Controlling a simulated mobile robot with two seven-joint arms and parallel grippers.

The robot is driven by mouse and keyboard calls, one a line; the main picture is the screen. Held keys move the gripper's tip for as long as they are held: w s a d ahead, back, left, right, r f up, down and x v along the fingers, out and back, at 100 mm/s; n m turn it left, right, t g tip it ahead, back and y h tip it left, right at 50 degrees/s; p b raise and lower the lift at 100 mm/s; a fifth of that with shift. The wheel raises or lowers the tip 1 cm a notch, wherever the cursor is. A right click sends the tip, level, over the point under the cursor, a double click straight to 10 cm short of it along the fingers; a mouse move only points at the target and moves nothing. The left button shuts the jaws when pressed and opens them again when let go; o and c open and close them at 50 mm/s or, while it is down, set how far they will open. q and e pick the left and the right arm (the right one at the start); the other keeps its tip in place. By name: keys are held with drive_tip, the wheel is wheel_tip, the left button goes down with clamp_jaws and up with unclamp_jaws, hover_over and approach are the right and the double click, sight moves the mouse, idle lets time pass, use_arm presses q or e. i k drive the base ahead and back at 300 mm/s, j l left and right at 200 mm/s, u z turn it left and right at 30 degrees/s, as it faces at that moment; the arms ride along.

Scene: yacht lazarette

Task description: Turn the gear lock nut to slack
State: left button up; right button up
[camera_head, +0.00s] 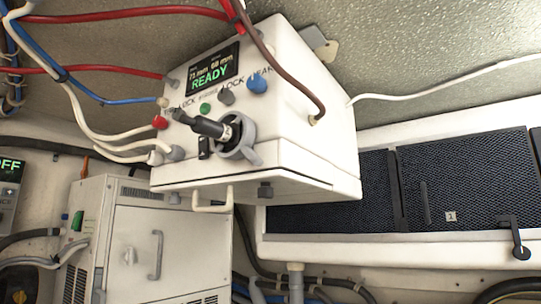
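A white control box (310,154) hangs at the upper middle, tilted in the picture. Its small screen (211,74) reads READY, with two mm figures above. A grey ring-shaped nut with projecting lugs (246,147) sits on the box's front, around the base of a black lever (200,125). I take this ring to be the gear lock nut; how tight it is cannot be seen. The labels above it are partly hidden, with LOCK legible. Neither of my grippers is in view.
Red, blue, white and brown cables run to the box, some crossing its front. Nearby are a blue knob (258,82), a red knob (160,122) and a beige handle (213,206) below. A white cabinet (125,257) stands lower left; dark mesh panels (465,183) are right.

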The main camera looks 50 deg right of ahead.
sight(225, 96)
drive_tip(key=z, duration=1.55)
drive_tip(key=k+j+u, duration=0.25)
drive_tip(key=l, duration=0.1)
